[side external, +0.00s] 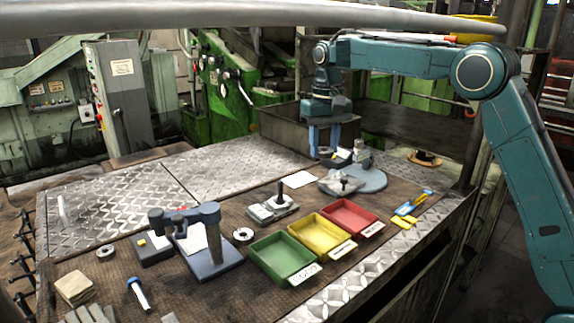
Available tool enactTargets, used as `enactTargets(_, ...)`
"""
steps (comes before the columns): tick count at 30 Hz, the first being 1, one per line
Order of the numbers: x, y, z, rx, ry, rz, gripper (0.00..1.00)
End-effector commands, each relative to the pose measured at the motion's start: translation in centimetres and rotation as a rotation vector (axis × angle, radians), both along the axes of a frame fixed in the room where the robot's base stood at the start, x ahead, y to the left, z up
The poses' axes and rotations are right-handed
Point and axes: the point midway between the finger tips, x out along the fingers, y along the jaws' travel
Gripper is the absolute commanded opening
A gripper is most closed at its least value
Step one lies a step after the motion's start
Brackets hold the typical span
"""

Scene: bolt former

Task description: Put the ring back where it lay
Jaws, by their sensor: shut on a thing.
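My gripper (323,150) is at the back of the bench, pointing down, with its two blue fingers shut on a small grey piece that looks like the ring (325,152). The piece is small and partly hidden by the fingers, and I cannot tell whether it touches what is below. Another pale ring (243,234) lies on the brown mat left of the green tray. A further ring (105,251) lies at the left, near the metal plates.
Green (285,257), yellow (318,236) and red (349,217) trays stand at the front right. A grey stand (213,262), a fixture with a black knob (272,208) and a round grey base (368,180) take up room. White paper (289,182) lies mid-bench.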

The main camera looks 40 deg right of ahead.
Motion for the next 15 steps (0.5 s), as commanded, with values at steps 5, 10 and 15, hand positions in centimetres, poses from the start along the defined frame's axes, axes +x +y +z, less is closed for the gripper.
enactTargets(5, -1.1, 0.9, -2.4, 0.001, 0.002, 0.002, 0.08)
enactTargets(10, -2.4, 1.7, -4.8, 0.000, 0.002, 0.002, 0.08)
enactTargets(15, -4.0, 2.6, -7.3, 0.000, 0.003, 0.003, 0.08)
